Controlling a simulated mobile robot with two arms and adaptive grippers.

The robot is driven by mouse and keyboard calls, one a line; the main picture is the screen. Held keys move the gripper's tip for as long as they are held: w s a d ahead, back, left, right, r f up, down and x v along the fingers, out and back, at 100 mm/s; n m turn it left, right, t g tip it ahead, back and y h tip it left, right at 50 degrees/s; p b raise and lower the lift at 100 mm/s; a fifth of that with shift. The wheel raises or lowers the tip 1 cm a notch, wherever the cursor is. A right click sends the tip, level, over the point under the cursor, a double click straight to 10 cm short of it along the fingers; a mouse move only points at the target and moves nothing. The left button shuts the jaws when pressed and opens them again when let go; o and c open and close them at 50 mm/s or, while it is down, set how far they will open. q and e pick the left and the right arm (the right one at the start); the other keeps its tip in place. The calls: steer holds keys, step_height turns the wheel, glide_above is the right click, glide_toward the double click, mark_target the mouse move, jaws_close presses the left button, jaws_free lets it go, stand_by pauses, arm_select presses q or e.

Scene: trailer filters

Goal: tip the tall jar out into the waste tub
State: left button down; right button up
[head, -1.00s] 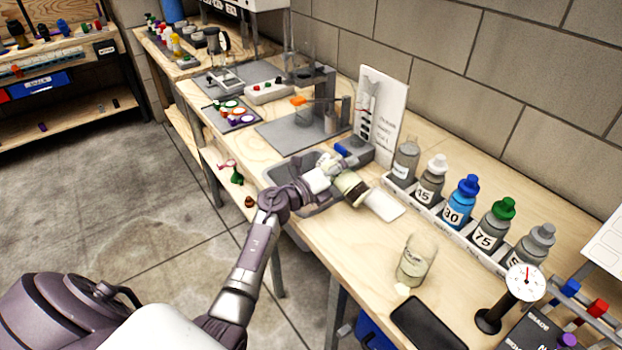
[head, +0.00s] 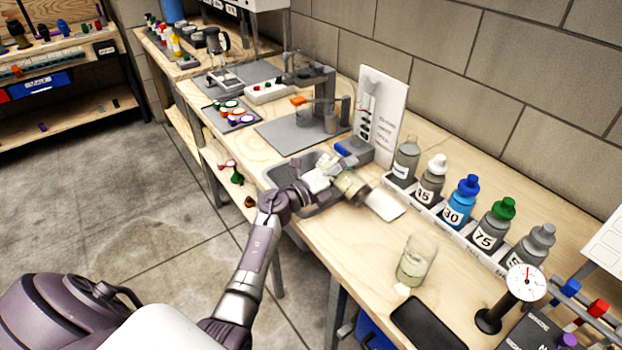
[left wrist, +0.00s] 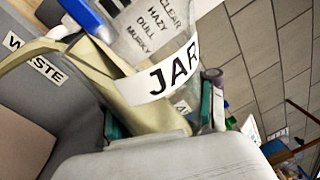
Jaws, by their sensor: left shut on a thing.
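My left gripper (head: 324,178) is shut on the tall jar (head: 350,184), a clear jar with yellowish murky contents. It is held steeply tilted, at the right side of the grey waste tub (head: 281,174) in the bench. In the left wrist view, the jar's white label (left wrist: 160,86) reads JAR, and green finger pads sit on either side of it. The tub (left wrist: 18,82) with its WASTE label is at the left there. A yellowish band crosses near the tub; I cannot tell whether it is liquid pouring. My right gripper is not in view.
A white card (head: 385,205) lies right of the jar. A rack of numbered bottles (head: 462,202) stands along the wall side. Another glass jar (head: 416,258) and a dark flat pad (head: 428,324) are nearer. A clarity chart (head: 383,112) stands behind.

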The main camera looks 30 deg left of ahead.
mark_target(336, 159)
arm_select(q)
steer(key=shift+w+a+f+n, duration=0.15)
steer(key=shift+w+a+n, duration=0.1)
steer(key=shift+a+n, duration=0.7)
stand_by(1.6)
steer(key=shift+a+f+n+t, duration=0.1)
steer(key=shift+f+n+t, duration=0.25)
steer(key=shift+n, duration=0.7)
stand_by(1.2)
steer(key=shift+w+a+r+n+t+y+p, duration=0.1)
steer(key=shift+a+r+n+y+p, duration=0.15)
steer(key=shift+n+p, duration=0.35)
steer(key=shift+w+a+r+n+t+y+p, duration=0.1)
steer(key=shift+a+r+n+t+y+p, duration=0.1)
steer(key=shift+r+n+p, duration=0.4)
steer(key=shift+a+r+n+t+y+p, duration=0.1)
steer(key=shift+a+n+y+p, duration=0.1)
steer(key=shift+n+p, duration=0.45)
stand_by(1.0)
steer(key=shift+a+f+n, duration=0.1)
steer(key=shift+f+n, duration=0.05)
steer(key=shift+n, duration=0.3)
